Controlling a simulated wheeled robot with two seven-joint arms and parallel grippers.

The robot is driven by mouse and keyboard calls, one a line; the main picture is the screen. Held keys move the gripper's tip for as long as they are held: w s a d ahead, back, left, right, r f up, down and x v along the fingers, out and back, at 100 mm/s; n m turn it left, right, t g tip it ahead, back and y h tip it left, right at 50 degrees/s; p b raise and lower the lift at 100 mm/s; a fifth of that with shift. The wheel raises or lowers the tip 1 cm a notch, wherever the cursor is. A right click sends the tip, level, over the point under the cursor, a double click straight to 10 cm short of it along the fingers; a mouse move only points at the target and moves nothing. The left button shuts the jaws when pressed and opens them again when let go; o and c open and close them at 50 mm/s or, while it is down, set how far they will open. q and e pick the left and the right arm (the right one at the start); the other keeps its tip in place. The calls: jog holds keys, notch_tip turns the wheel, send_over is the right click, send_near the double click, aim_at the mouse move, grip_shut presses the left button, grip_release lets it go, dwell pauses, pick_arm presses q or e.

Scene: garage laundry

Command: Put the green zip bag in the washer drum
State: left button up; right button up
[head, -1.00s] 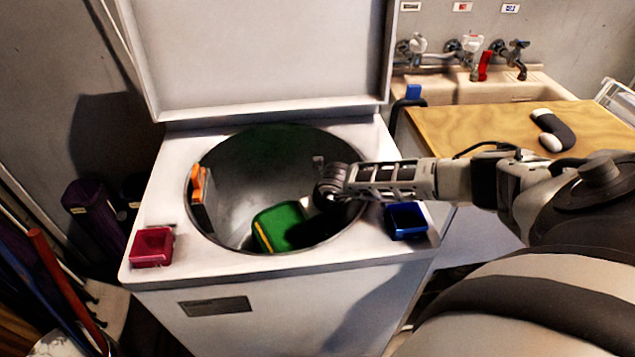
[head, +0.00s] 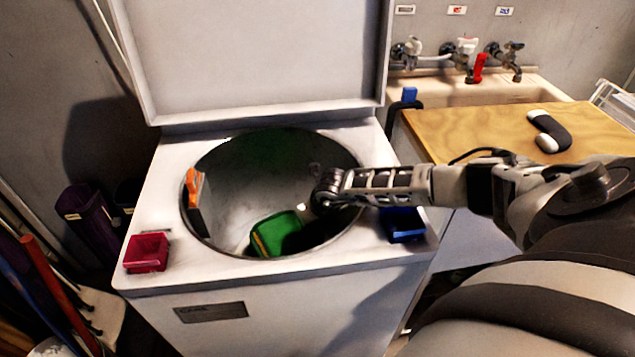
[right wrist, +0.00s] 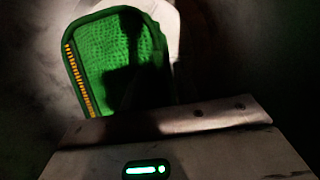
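The green zip bag (head: 277,235), with a yellow zip along one edge, is inside the washer drum (head: 235,175), low toward the front rim. My right gripper (head: 308,212) reaches into the drum from the right, close beside the bag; its fingers are mostly lost in dark shadow. In the right wrist view the bag (right wrist: 105,65) fills the upper left, just beyond the gripper body, with a dark shape across it. I cannot tell whether the fingers hold it. The washer's lid (head: 250,55) stands open. My left gripper is out of view.
An orange item (head: 194,187) sits at the drum's left rim. A red box (head: 146,252) and a blue box (head: 404,224) are on the washer top. A wooden counter (head: 470,135) with a black-and-white item (head: 549,131) lies right, before the sink (head: 460,92).

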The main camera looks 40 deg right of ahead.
jog(key=v, duration=1.3)
jog(key=shift+w+p, duration=0.2)
jog(key=shift+p, duration=0.25)
